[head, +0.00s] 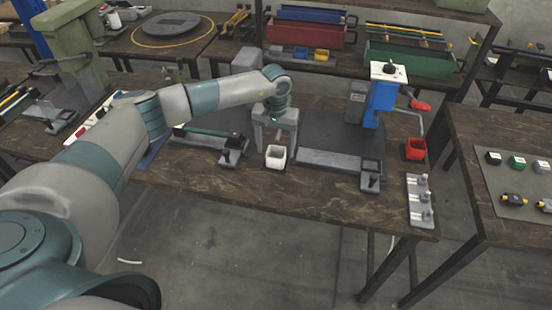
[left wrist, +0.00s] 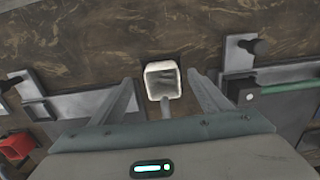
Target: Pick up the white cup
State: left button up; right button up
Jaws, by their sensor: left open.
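The white cup (head: 276,156) is a small, square, open-topped cup on the dark wooden workbench (head: 330,205), near its front edge. My left gripper (head: 274,142) points down just behind the cup in the head view, with its fingers apart. In the left wrist view the cup (left wrist: 162,80) shows from above, just past the open fingertips of the gripper (left wrist: 158,85) and roughly midway between them. Its inside looks empty. A narrow grey piece on the cup's near side points toward the gripper. I cannot tell whether a finger touches the cup. My right gripper is not in view.
A blue press (head: 380,100) stands to the right on the bench, with a red cup (head: 415,148) beside it. Fixtures with dark clamps (head: 230,152) and (head: 370,180) flank the white cup. A grey pegged rack (head: 420,200) sits at the right corner. The bench's front strip is mostly clear.

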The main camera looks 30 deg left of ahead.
aim_at(274, 167)
pick_arm(q)
jog(key=shift+s+f+p, duration=0.2)
jog(key=shift+f+p, duration=0.55)
jog(key=shift+p, duration=0.15)
notch_tip(274, 167, down, 3)
jog(key=shift+r+p, duration=0.1)
jog(key=shift+p, duration=0.65)
jog(key=shift+f, duration=0.45)
jog(key=shift+a, duration=0.1)
jog(key=c, duration=1.1)
jog(key=shift+r, duration=0.2)
